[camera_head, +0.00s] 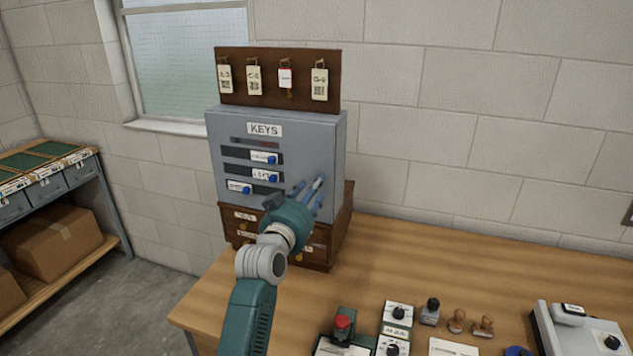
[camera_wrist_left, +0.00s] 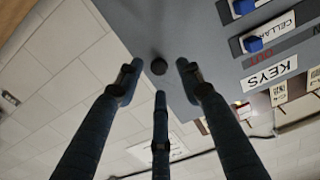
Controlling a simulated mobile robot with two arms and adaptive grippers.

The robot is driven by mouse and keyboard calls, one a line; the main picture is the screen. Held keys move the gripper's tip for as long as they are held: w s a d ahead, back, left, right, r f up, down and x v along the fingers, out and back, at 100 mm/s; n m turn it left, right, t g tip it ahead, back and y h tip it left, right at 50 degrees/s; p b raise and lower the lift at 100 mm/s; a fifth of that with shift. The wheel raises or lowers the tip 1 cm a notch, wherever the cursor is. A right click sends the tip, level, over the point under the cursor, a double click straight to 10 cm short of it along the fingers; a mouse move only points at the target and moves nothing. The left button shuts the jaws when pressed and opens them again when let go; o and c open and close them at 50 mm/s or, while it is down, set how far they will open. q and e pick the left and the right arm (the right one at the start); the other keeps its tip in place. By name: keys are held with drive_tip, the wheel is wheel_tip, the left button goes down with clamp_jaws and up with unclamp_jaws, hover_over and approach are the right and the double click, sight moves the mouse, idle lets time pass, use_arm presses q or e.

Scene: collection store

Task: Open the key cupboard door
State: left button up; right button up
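The grey key cupboard (camera_head: 290,127) stands on a small brown drawer unit, and its front looks shut. A KEYS label (camera_head: 265,130) is at its top. Below are dark slots with white-labelled blue sliders; the lowest slider (camera_head: 246,190) sits further left than the upper two (camera_head: 271,160) (camera_head: 271,177). My left gripper (camera_head: 308,190) is at the lower right of the front. In the left wrist view its three fingers (camera_wrist_left: 158,80) are spread around a small dark round knob (camera_wrist_left: 159,66), with no clear contact. The head view hides the knob. My right gripper is not in view.
The drawer unit (camera_head: 340,222) stands on a wooden table (camera_head: 420,260). A brown board (camera_head: 303,97) with hanging key tags is above the cupboard. Stamps (camera_head: 457,321), switch boxes (camera_head: 397,313) and a grey device (camera_head: 580,330) lie at front right. The table's middle is clear.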

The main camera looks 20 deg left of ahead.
use_arm(q)
drive_tip(key=shift+w, duration=1.7)
clamp_jaws()
